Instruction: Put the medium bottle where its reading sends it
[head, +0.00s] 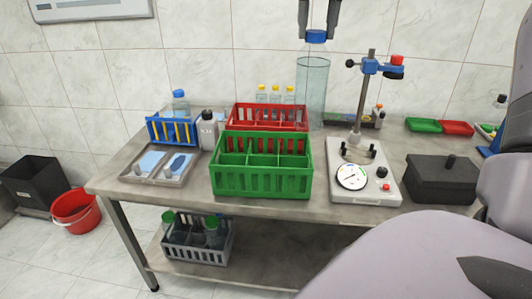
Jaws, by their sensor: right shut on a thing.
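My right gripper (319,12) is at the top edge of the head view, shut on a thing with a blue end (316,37). The rest of that thing is hard to make out between the fingers. It hangs just above the open mouth of a tall clear cylinder (312,95), apart from it. A device with a round dial (352,176) stands on the table at right; its reading is too small to tell. I cannot tell which bottle is the medium one. A green divided crate (262,184) and a red one (270,113) stand mid-table. My left gripper is not in view.
At left are a clear blue-capped bottle (181,105), a white bottle (207,133), a blue rack (171,130) and a grey tray (158,178). A dark box (441,180) is at right. My arm covers the lower right.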

